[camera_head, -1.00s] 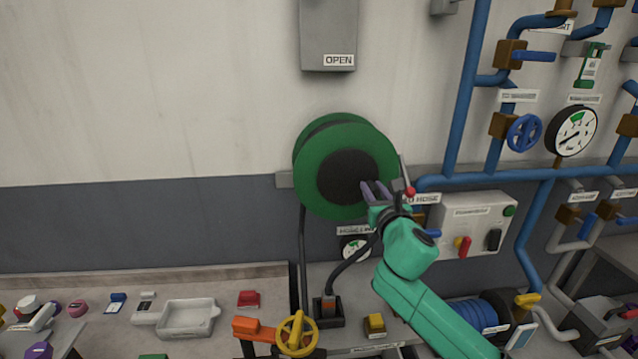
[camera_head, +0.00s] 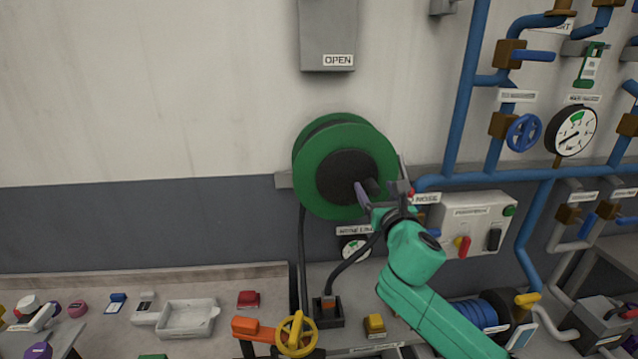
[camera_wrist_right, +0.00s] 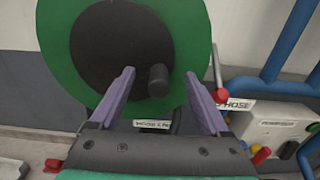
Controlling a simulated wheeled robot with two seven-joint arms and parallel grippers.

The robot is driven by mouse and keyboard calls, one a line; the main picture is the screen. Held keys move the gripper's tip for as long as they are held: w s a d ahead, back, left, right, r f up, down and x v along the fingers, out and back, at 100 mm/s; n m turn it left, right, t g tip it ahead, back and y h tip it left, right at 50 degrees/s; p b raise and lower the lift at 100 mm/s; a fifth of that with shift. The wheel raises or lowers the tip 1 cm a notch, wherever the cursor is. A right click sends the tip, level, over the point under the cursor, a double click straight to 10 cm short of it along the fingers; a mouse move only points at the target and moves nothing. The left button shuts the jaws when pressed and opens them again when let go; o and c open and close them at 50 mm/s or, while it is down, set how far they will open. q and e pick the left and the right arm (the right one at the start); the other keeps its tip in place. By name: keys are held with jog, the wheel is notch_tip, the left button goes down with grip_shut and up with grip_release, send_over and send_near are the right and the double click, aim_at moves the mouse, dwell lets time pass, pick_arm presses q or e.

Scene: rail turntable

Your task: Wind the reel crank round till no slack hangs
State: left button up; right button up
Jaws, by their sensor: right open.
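The green reel (camera_head: 312,165) with a black hub (camera_head: 335,178) is on the wall at the centre. Its dark crank knob (camera_wrist_right: 158,80) sticks out from the hub in the right wrist view. My right gripper (camera_head: 384,192) is open in front of the reel's lower right. Its two purple fingers stand wide apart, one on each side of the knob in the picture, with gaps showing. I cannot tell how deep the knob sits between them. A dark hose (camera_head: 303,250) hangs from the reel's left side to the bench. My left gripper is out of view.
A thin lever with a red ball (camera_wrist_right: 221,96) stands just right of my right fingers. A control box (camera_head: 475,222) and blue pipes (camera_head: 460,100) are to the right. Below are a yellow handwheel (camera_head: 297,333), a black socket box (camera_head: 328,311) and a white tray (camera_head: 187,318).

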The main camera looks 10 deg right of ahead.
jog(key=s, duration=0.7)
jog(key=shift+s, duration=0.25)
